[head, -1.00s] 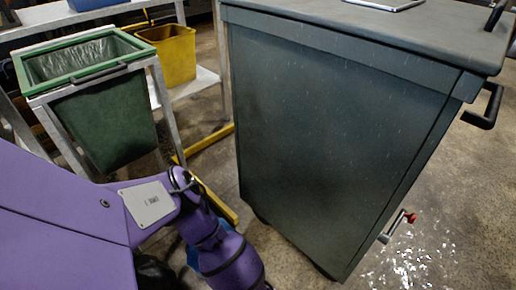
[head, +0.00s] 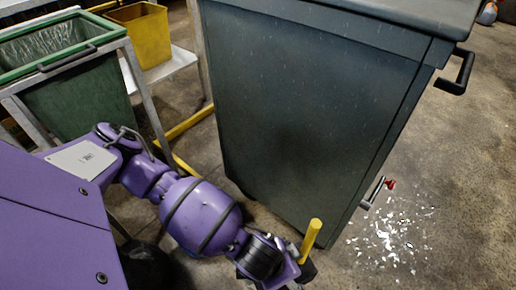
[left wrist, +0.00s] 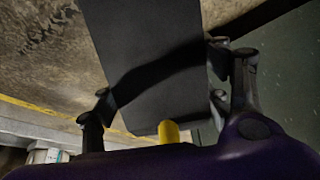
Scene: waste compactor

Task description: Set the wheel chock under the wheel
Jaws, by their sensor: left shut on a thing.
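My left gripper (head: 290,272) is at the bottom of the head view, low beside the near lower edge of the large grey-green wheeled bin (head: 320,110). A yellow handle (head: 311,240) stands up there. In the left wrist view, my left gripper (left wrist: 165,95) has its fingers on either side of a dark flat-faced block, the wheel chock (left wrist: 150,50). The yellow handle also shows at its lower end (left wrist: 170,132). The bin's dark green side (left wrist: 275,75) is to the right in that view. The bin's wheels are not clearly visible. My right gripper is not in view.
A green bin (head: 75,108) with a liner and a yellow bin (head: 140,38) stand on a metal frame at the left. A yellow floor rail (head: 186,122) runs beside them. A red-knobbed lever (head: 378,190) sticks out from the bin's right. Shiny scraps (head: 392,235) lie on open floor.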

